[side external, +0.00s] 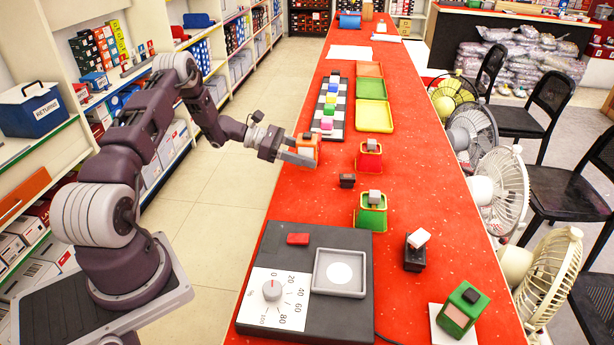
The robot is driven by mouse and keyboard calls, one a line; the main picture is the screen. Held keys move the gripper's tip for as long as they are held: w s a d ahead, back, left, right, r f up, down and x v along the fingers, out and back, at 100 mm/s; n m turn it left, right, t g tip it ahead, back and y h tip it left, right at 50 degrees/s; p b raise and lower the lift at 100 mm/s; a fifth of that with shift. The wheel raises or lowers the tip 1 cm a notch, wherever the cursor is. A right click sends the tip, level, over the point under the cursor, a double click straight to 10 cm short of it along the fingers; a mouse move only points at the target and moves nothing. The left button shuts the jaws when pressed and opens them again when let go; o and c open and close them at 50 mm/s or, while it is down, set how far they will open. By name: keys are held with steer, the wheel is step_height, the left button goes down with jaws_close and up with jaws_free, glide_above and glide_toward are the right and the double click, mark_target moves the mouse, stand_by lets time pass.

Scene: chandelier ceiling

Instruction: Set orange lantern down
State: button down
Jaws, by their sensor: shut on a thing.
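The orange lantern (308,142) is a small boxy orange thing with a dark top, near the left edge of the red counter (330,195). My gripper (301,155) reaches in from the left and is shut on it. A grey finger crosses the lantern's lower front and hides part of it. The lantern looks upright. I cannot tell whether its base touches the counter.
A checkered board (342,125) with coloured blocks lies just behind. A grey scale (350,315) fills the front. Counter left of the small block is clear.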

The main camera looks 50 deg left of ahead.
step_height(320, 180, down, 5)
steer(key=shift+f, duration=0.15)
steer(key=shift+f, duration=0.15)
steer(key=c, duration=0.6)
jaws_free()
